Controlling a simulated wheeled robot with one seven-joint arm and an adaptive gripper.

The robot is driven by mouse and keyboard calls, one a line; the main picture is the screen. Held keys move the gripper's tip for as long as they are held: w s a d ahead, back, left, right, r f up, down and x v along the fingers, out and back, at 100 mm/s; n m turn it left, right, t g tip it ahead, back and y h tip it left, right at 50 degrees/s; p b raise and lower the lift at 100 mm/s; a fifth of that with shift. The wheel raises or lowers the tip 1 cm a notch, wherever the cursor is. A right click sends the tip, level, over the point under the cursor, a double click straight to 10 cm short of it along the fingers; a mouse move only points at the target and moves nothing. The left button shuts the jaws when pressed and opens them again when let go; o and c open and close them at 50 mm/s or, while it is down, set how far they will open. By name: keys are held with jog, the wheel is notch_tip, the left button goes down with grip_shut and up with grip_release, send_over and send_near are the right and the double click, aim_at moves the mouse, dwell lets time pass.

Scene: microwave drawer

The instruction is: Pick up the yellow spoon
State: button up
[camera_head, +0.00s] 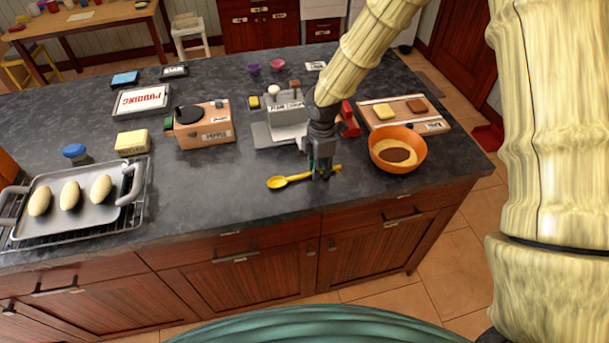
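The yellow spoon (279,182) lies on the dark countertop near its front edge, with its bowl to the left and its handle running right. My gripper (321,176) points down at the spoon's handle, and its fingertips are at about the height of the handle. The fingers hide part of the handle, and a yellow tip shows just right of them. The fingers are small and dark here, so I cannot tell whether they are closed on the handle or stand around it.
An orange bowl (413,142) with brown contents stands just right of my gripper. A grey appliance (288,116) and a wooden box (218,134) stand behind. A baking tray (85,214) with oval loaves is at the left. The counter left of the spoon is clear.

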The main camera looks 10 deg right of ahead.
grip_shut()
jog(key=shift+r, duration=0.1)
jog(key=shift+w+r+b, duration=0.1)
jog(key=shift+r+b, duration=0.35)
jog(key=shift+r, duration=0.05)
notch_tip(320, 180, up, 2)
jog(key=shift+r+b, duration=0.1)
jog(key=shift+b, duration=0.45)
jog(key=s+d+b, duration=0.2)
jog(key=s+d, duration=0.2)
jog(key=s, duration=0.2)
jog(key=s+d+r+b, duration=0.1)
jog(key=s+d+b, duration=0.1)
jog(key=s+d, duration=0.3)
jog(key=shift+s+r, duration=0.3)
jog(key=shift+s, duration=0.9)
